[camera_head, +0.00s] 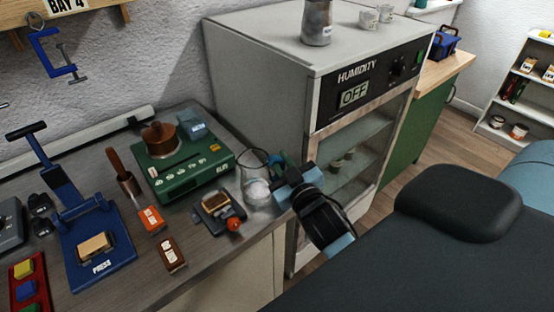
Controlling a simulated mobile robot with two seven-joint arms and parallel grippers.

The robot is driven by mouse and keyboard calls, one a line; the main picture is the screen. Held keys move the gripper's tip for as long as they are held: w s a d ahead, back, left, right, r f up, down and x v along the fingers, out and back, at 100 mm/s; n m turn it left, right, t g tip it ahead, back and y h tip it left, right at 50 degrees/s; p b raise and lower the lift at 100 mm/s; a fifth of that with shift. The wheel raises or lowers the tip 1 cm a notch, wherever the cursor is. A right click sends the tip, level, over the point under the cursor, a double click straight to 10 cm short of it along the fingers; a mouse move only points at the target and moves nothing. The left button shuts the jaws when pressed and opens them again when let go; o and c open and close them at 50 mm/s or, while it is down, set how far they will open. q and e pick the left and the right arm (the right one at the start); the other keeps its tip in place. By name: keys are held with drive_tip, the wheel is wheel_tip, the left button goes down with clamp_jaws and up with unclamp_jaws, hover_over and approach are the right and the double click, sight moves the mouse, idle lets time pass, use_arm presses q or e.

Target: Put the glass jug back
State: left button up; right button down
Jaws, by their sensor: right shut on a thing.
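The clear glass jug (252,166) is at the right end of the workbench, beside the green device. Something white shows in its lower part. My right gripper (276,164) reaches in from the right and is shut on the jug's right side. The gripper partly hides that side and the handle. The jug looks upright; I cannot tell whether its base touches the bench. My left gripper is not in view.
The green device (190,176) with a copper pot (160,139) stands left of the jug. A small scale-like device (218,211) and a red-orange knob (234,224) are in front. The humidity cabinet (262,80) rises behind and right. A blue press (95,245) stands left.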

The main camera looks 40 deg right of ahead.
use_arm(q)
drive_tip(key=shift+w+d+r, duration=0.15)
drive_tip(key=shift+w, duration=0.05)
use_arm(e)
drive_tip(key=shift+w+r, duration=0.1)
drive_tip(key=shift+r, duration=0.15)
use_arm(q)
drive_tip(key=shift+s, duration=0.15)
use_arm(e)
drive_tip(key=shift+f, duration=0.15)
drive_tip(key=c, duration=1.4)
unclamp_jaws()
drive_tip(key=shift+f, duration=0.2)
drive_tip(key=shift+r, duration=0.1)
